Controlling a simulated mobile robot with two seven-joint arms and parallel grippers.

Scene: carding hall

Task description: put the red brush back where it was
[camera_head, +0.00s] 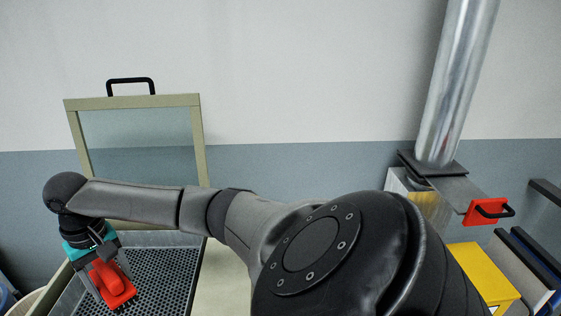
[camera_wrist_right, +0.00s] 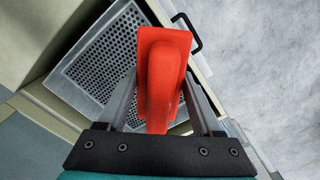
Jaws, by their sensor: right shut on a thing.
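The red brush (camera_head: 113,287) is at the lower left of the head view, over a perforated grey tray (camera_head: 165,275). My right gripper (camera_head: 108,280) is shut on it, with one finger on each side. In the right wrist view the brush (camera_wrist_right: 163,72) stands out between the two fingers of the gripper (camera_wrist_right: 165,92), and the tray (camera_wrist_right: 103,52) lies behind it. I cannot tell whether the brush touches the tray. My left gripper is not in view.
A beige-framed glass lid (camera_head: 136,140) with a black handle stands raised behind the tray. At right, a metal duct (camera_head: 455,85) meets a plate with a red handled block (camera_head: 484,212). A yellow box (camera_head: 480,275) sits below. My arm covers the middle.

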